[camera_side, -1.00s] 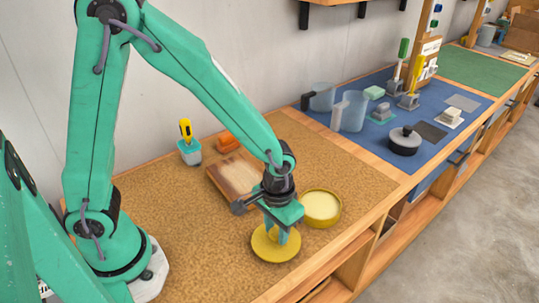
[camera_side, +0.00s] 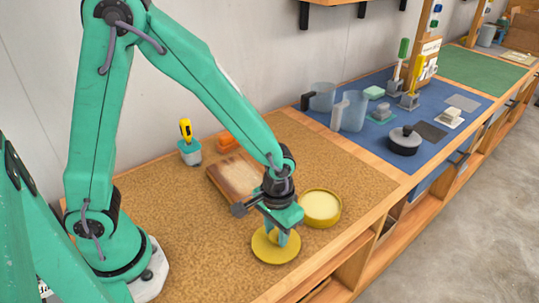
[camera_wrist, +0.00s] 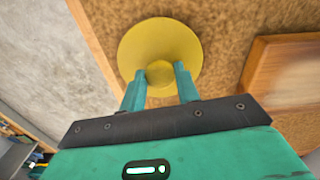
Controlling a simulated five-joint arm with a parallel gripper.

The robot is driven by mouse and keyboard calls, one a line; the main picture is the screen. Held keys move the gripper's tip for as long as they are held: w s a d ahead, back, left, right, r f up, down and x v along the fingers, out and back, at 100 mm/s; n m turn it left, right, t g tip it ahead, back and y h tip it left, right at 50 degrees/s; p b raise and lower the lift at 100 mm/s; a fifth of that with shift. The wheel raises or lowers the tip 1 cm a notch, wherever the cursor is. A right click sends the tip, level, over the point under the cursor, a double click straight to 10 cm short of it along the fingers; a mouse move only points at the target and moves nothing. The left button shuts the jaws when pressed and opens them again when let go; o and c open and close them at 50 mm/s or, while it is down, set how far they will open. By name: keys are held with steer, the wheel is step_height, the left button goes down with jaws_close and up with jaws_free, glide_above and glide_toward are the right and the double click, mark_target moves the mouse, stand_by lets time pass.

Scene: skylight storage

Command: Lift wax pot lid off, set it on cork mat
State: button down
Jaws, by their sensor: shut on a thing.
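The yellow round wax pot lid (camera_side: 268,252) is at the front of the brown cork mat (camera_side: 340,172), flat and level. Whether it touches the mat I cannot tell for sure. My gripper (camera_side: 281,237) is over the lid, pointing down, its fingers shut on the lid's knob. In the wrist view the lid (camera_wrist: 140,45) lies beyond my gripper (camera_wrist: 160,82), with the knob (camera_wrist: 160,73) between the two fingers. The open wax pot (camera_side: 320,222), yellow with pale wax inside, stands on the mat just right of my gripper.
A wooden board (camera_side: 226,182) lies behind my gripper. A yellow-handled tool in a teal holder (camera_side: 190,152) and an orange item (camera_side: 228,142) stand near the wall. A blue mat (camera_side: 455,128) with jugs and a dark lidded pot (camera_side: 404,142) is to the right. The mat's right part is clear.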

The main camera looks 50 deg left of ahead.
steer(key=shift+f, duration=0.25)
stand_by(0.3)
steer(key=c, duration=0.9)
jaws_free()
steer(key=shift+c, duration=0.2)
steer(key=shift+r, duration=0.45)
steer(key=shift+r, duration=0.35)
steer(key=shift+r, duration=0.35)
steer(key=shift+r, duration=0.7)
steer(key=shift+r, duration=0.35)
